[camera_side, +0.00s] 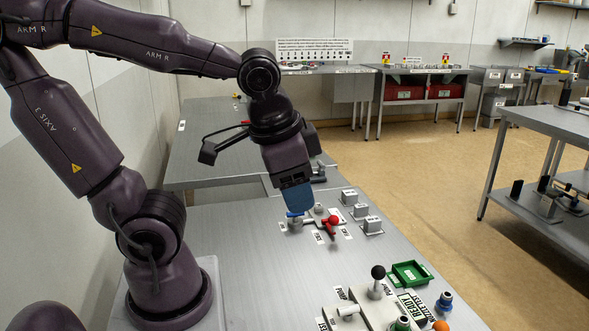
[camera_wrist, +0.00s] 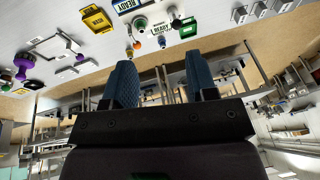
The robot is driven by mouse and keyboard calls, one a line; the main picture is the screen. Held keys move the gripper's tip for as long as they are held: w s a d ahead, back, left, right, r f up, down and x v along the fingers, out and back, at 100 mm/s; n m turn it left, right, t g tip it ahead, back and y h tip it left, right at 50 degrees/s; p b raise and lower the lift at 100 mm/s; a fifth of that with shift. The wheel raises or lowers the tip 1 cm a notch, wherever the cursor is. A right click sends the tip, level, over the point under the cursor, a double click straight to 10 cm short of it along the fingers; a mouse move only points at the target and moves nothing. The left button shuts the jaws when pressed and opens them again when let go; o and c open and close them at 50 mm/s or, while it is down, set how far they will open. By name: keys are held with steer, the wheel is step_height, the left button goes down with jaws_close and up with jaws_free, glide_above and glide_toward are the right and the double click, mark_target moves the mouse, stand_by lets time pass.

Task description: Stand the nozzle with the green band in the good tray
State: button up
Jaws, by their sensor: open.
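The nozzle with the green band (camera_side: 401,324) stands at the bottom edge of the side view, partly cut off. The green good tray (camera_side: 409,274) lies at the bench's right edge and looks empty; a green tray also shows in the wrist view (camera_wrist: 187,28). My gripper (camera_side: 299,209) points down over the bench's middle, well behind and left of the tray and nozzle. In the wrist view its two blue fingers (camera_wrist: 161,85) are apart, with nothing seen between them.
A blue-banded nozzle (camera_side: 445,302) and an orange-topped one (camera_side: 441,326) stand near the green-banded one. A black-knobbed lever (camera_side: 377,273) rises left of the tray. A red-knobbed fixture (camera_side: 332,222) is close beside my fingers. A yellow tray (camera_wrist: 97,19) shows in the wrist view.

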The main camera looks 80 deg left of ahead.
steer(key=shift+o, duration=0.5)
steer(key=r+t, duration=0.1)
steer(key=d+r+n+t+h, duration=0.1)
steer(key=r, duration=0.1)
steer(key=shift+s+d, duration=0.1)
steer(key=shift+s, duration=0.1)
